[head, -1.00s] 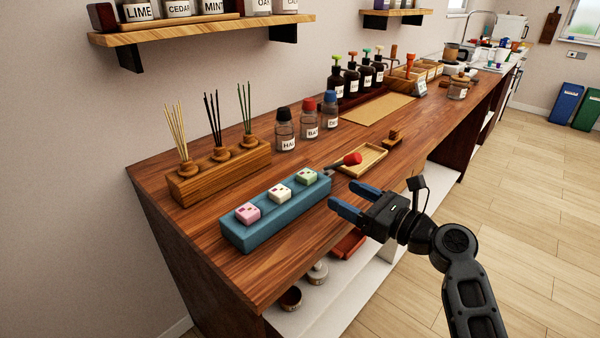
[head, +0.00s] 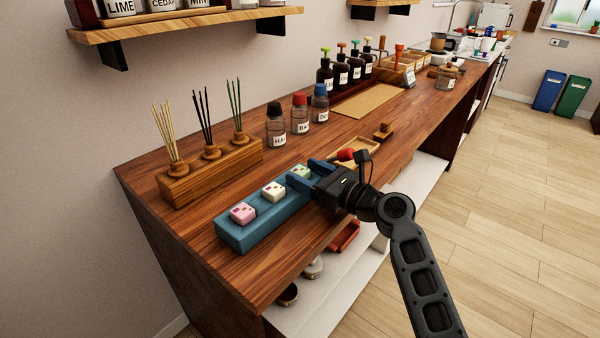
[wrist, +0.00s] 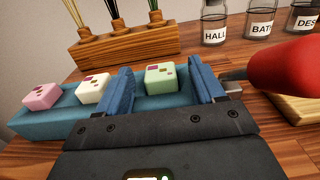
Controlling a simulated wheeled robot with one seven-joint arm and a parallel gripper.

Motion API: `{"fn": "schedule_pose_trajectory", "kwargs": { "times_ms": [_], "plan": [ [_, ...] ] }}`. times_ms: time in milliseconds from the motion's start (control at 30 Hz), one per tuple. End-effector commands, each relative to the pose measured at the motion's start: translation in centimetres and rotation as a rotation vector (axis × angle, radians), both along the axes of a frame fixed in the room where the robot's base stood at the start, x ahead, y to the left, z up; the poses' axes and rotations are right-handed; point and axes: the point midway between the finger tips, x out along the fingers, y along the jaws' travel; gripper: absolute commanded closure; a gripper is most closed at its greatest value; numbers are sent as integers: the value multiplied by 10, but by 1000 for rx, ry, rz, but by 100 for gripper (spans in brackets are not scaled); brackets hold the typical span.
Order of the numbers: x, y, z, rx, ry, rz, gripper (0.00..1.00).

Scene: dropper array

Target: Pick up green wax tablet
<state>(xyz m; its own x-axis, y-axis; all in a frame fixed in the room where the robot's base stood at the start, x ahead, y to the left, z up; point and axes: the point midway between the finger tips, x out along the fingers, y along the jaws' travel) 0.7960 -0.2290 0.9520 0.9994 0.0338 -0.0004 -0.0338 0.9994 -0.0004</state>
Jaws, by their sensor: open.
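The green wax tablet (wrist: 161,77) sits at the right end of a blue block (head: 237,238), with a white tablet (head: 273,191) and a pink tablet (head: 243,213) to its left. In the head view the green tablet (head: 300,171) is partly hidden by my gripper (head: 304,174). In the wrist view my gripper (wrist: 163,88) is open. Its blue fingers stand on either side of the green tablet, which appears between them and slightly beyond. I cannot tell whether either finger touches it.
A red-ended tool (wrist: 285,76) lies close to the right finger, by a wooden tray (head: 362,153). A reed diffuser stand (head: 210,174) and labelled bottles (head: 277,128) stand behind the blue block. The front counter edge is under my arm.

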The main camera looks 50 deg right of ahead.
Motion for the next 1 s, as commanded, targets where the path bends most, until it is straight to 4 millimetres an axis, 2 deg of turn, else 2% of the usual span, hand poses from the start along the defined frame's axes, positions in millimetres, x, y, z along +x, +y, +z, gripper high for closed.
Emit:
{"fn": "schedule_pose_trajectory", "kwargs": {
  "times_ms": [167, 800, 1000],
  "plan": [
    [0, 0, 0, 0, 0, 0, 32],
    [0, 0, 0, 0, 0, 0, 92],
    [0, 0, 0, 0, -1, 0, 92]
  ]
}}
